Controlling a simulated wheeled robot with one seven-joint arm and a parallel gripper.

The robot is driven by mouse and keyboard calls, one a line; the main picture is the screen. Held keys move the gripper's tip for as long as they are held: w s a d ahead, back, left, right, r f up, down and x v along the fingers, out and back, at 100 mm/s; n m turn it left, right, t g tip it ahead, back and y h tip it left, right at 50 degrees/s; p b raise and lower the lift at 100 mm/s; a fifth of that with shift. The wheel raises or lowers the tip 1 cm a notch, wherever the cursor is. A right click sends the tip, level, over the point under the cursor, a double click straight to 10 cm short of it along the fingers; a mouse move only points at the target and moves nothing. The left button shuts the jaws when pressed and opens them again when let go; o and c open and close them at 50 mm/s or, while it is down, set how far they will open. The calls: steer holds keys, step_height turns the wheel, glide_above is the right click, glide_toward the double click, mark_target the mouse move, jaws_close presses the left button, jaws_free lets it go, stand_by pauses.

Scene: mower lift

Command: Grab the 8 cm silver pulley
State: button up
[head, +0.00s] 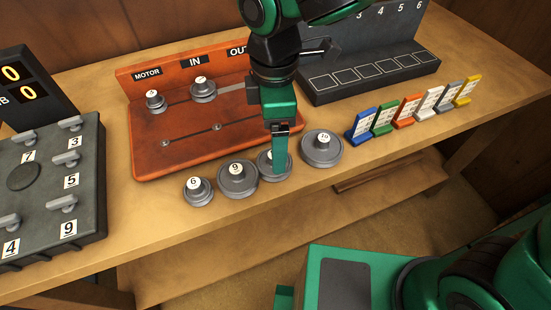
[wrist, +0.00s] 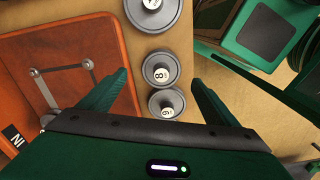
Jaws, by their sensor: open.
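The 8 cm silver pulley (wrist: 160,68) is a grey disc with a white hub marked 8. In the head view it is the third in the front row (head: 265,166), partly hidden behind a finger. My gripper (head: 279,168) points down over it. In the wrist view its open fingers (wrist: 161,78) lie on either side of the 8 pulley, with nothing held. I cannot tell how far the fingertips are above the bench.
The 9 pulley (head: 237,179) and 10 pulley (head: 322,149) flank it closely. The 6 pulley (head: 198,191) stands further left. The orange board (head: 190,160) lies behind, carrying two pulleys. Coloured cards (head: 410,109) stand right. The wooden bench's front edge is close.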

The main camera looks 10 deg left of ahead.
steer(key=shift+s+f, duration=0.15)
steer(key=shift+f, duration=2.7)
steer(key=shift+c, duration=0.6)
steer(key=c, duration=1.2)
steer(key=shift+r, duration=0.1)
